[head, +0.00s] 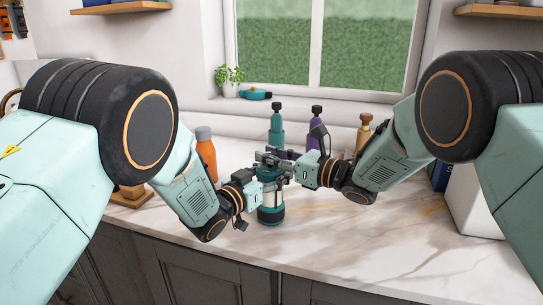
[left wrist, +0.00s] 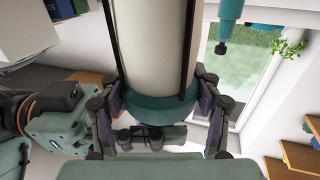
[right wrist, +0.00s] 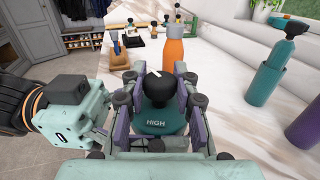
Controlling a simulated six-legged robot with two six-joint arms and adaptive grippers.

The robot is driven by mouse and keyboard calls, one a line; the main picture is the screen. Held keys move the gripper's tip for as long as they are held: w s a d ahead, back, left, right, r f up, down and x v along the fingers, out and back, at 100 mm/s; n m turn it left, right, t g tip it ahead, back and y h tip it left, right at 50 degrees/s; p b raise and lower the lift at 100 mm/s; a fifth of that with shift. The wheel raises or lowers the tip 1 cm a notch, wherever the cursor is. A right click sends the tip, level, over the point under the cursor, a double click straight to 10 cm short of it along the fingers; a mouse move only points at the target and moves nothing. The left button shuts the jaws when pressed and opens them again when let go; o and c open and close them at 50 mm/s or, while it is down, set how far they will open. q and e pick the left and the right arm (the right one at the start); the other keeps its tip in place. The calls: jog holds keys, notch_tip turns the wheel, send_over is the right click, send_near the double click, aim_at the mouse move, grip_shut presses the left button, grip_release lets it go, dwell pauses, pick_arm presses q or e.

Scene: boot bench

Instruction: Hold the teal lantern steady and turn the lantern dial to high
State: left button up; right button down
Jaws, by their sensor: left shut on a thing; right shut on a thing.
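The teal lantern (head: 270,214) stands upright on the marble counter, with a pale body and dark bars. My left gripper (head: 262,181) is shut on it; in the left wrist view the fingers lie on both sides of the lantern's teal band (left wrist: 158,112). My right gripper (head: 280,163) is above the lantern, shut on the black lantern dial (right wrist: 157,90). In the right wrist view the word HIGH shows on the teal top, on the near side of the dial. A pale mark on the dial shows at its far side, away from HIGH. The grippers hide the lantern's top in the head view.
An orange bottle (head: 206,153) stands left of the lantern. A teal bottle (head: 276,127), a purple bottle (head: 316,130) and a tan bottle (head: 364,130) stand behind it. A white box (head: 468,203) is at the right. The counter's front right is clear.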

jog(key=shift+r, duration=0.1)
jog(key=shift+w+n+g+y, duration=0.15)
jog(key=shift+n+g+y, duration=1.05)
jog(key=shift+n+g, duration=0.85)
jog(key=shift+w+n+g+y, duration=0.1)
jog(key=shift+n+g+y, duration=0.3)
jog(key=shift+g, duration=0.95)
jog(key=shift+n+g, duration=0.55)
jog(key=shift+g, duration=0.25)
jog(key=c, duration=1)
grip_release()
jog(key=shift+s, duration=0.2)
jog(key=d, duration=0.8)
jog(key=s+d, duration=0.1)
jog(key=d, duration=0.3)
